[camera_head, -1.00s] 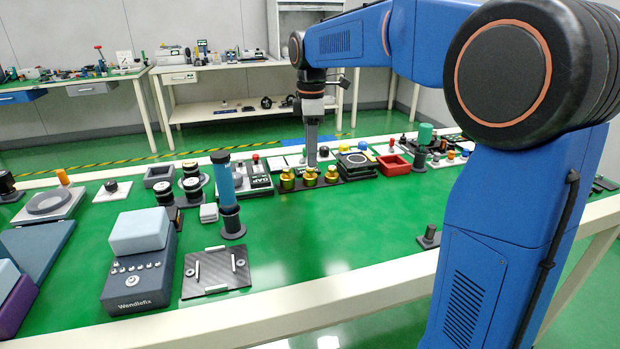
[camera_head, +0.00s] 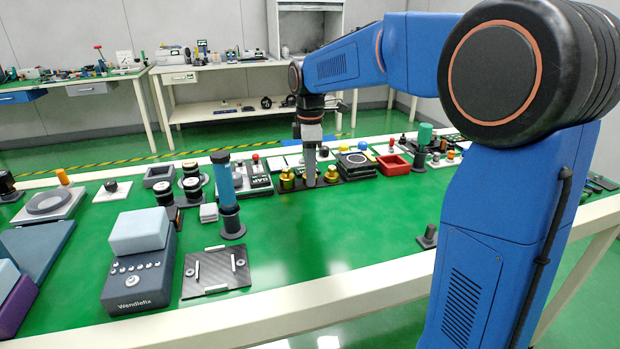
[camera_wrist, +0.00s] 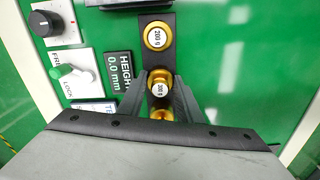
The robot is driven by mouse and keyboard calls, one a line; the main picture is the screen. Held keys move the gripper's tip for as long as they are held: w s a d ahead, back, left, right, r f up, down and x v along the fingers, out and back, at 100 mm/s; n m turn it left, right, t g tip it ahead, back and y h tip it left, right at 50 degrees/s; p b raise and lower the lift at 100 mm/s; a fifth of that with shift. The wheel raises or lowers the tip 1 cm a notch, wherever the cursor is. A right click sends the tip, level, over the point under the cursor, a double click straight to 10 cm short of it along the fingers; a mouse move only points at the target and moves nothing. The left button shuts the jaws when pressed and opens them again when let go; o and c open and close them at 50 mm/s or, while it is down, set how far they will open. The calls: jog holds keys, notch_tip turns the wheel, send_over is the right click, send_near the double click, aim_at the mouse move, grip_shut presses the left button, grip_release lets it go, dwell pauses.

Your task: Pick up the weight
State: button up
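Three brass weights stand in a row on a dark narrow tray (camera_wrist: 153,64). In the wrist view, one weight (camera_wrist: 158,38) marked 200 g is clear of my gripper (camera_wrist: 160,82). The middle weight (camera_wrist: 158,86) has a white label, perhaps 300 g, and lies between my two fingers. A third weight (camera_wrist: 162,114) is partly hidden by the gripper body. My gripper is open, with a finger on either side of the middle weight. In the head view my gripper (camera_head: 310,184) points down at the row, hiding the middle weight, between the left weight (camera_head: 287,178) and right weight (camera_head: 332,174).
A height display (camera_wrist: 119,72) and a lock switch panel (camera_wrist: 73,72) lie close left of the tray in the wrist view. A red bin (camera_head: 394,165) and a blue cylinder (camera_head: 224,182) stand nearby. Green table (camera_head: 330,230) in front is mostly clear.

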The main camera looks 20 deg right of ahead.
jog(key=c, duration=0.4)
jog(key=shift+c, duration=0.2)
jog(key=shift+r, duration=0.1)
